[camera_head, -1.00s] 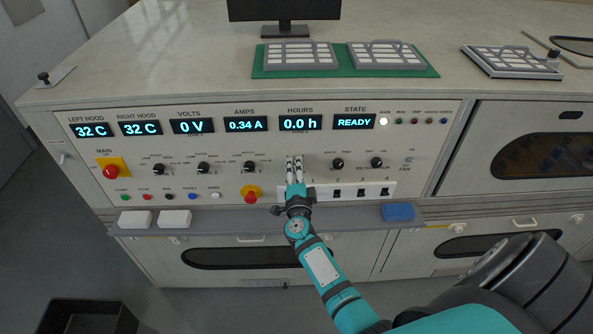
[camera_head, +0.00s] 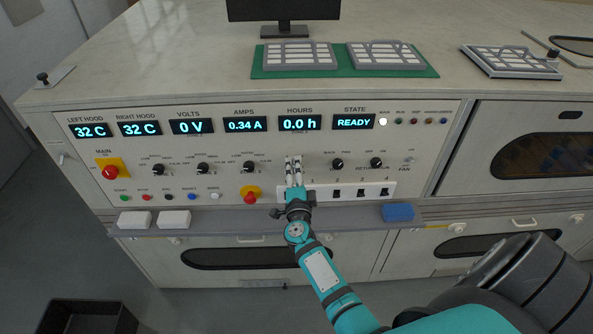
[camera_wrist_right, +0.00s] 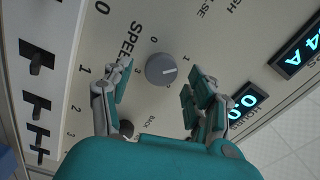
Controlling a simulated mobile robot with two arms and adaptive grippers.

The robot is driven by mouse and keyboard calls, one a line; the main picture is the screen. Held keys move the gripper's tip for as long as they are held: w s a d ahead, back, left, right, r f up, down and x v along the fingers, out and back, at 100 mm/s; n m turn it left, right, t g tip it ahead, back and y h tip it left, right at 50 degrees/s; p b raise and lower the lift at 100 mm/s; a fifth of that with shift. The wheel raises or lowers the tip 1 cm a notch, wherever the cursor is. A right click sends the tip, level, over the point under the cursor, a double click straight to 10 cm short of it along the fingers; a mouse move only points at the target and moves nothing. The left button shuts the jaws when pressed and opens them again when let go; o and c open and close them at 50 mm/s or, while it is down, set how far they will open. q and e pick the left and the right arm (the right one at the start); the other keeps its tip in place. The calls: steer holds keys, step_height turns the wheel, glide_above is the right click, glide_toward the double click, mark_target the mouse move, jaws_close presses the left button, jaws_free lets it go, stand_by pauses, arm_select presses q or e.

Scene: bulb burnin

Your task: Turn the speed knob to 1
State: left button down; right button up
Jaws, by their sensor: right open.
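The speed knob (camera_wrist_right: 160,69) is a round grey dial with a light pointer mark, beside the printed word SPEED in the right wrist view. Small digits surround it; a 0 and a 3 can be made out. The mark points toward the right of that picture, and I cannot tell which digit it meets. My right gripper (camera_wrist_right: 157,88) is open, its two fingers on either side of the knob with visible gaps. In the head view my right gripper (camera_head: 293,172) is at the panel and hides the knob. My left gripper is not in view.
The control panel (camera_head: 75,155) carries several other knobs, including one (camera_head: 338,163) just right of my gripper. A narrow shelf (camera_head: 235,222) runs under the panel, holding a blue block (camera_head: 398,211).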

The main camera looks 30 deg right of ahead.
steer(key=v, duration=1.1)
steer(key=shift+s+a+f, duration=0.1)
steer(key=s+a+f+n+g+y, duration=0.1)
steer(key=a+f+n+y, duration=0.25)
steer(key=f, duration=0.35)
steer(key=s+a+f+n+y, duration=0.1)
steer(key=a+f+n+y, duration=0.1)
steer(key=a+f+n, duration=0.45)
steer(key=s+a+f+n+g+y, duration=0.25)
steer(key=s+f, duration=0.25)
steer(key=f, duration=0.3)
steer(key=s+a+f+n+g+y, duration=0.1)
steer(key=s+f+n+g+y, duration=0.15)
steer(key=s+f, duration=0.45)
steer(key=s+d+f+n+g, duration=0.2)
steer(key=s+f, duration=0.3)
steer(key=s, duration=0.4)
steer(key=s+d+f+n+g+h, duration=0.1)
steer(key=s+f+n+g, duration=0.2)
steer(key=s+f, duration=0.3)
steer(key=s+d+f+n+g, duration=0.2)
steer(key=s+f+n+g, duration=0.1)
steer(key=s, duration=1)
step_height(320, 180, down, 3)
steer(key=shift+d+r+n, duration=0.15)
steer(key=shift+d+n, duration=0.2)
steer(key=shift+n, duration=0.35)
steer(key=shift+c, duration=0.4)
